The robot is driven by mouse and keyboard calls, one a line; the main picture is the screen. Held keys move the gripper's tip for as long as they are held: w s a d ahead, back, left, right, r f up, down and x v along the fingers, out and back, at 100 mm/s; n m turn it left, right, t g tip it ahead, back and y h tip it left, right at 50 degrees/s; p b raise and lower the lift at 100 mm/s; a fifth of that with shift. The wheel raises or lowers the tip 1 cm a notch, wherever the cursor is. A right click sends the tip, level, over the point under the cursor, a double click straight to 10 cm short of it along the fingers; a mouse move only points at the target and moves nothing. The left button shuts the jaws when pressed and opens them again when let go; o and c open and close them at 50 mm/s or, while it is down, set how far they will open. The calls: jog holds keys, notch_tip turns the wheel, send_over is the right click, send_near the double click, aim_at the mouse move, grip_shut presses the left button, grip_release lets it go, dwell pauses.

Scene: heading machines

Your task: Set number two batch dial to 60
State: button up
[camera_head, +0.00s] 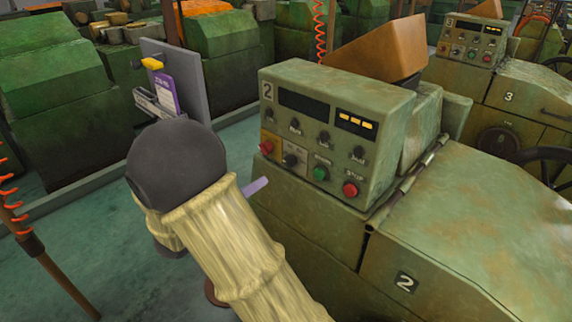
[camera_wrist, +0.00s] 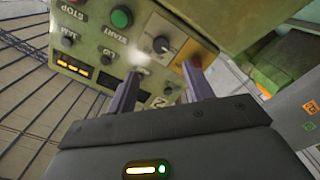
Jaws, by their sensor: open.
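The number two machine's control panel (camera_head: 335,165) faces my arm, with a "2" plate at its upper left. The dial also shows in the wrist view (camera_wrist: 161,44). In the head view one purple finger (camera_head: 257,186) shows left of the panel.
A red button (camera_head: 267,147) sits beside the dial, with a green START button (camera_head: 320,173) and a red STOP button (camera_head: 350,189) to its right. Machine three (camera_head: 470,52) stands behind at right. A grey stand (camera_head: 187,85) with a purple item is behind my arm.

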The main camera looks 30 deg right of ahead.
aim_at(287, 164)
jog(key=x, duration=1.2)
jog(key=shift+w+d+f+p, duration=0.1)
jog(key=shift+w+d+p, duration=0.05)
jog(key=shift+d+p, duration=0.2)
jog(key=shift+c, duration=0.2)
jog(key=shift+a, duration=0.15)
jog(key=c, duration=0.9)
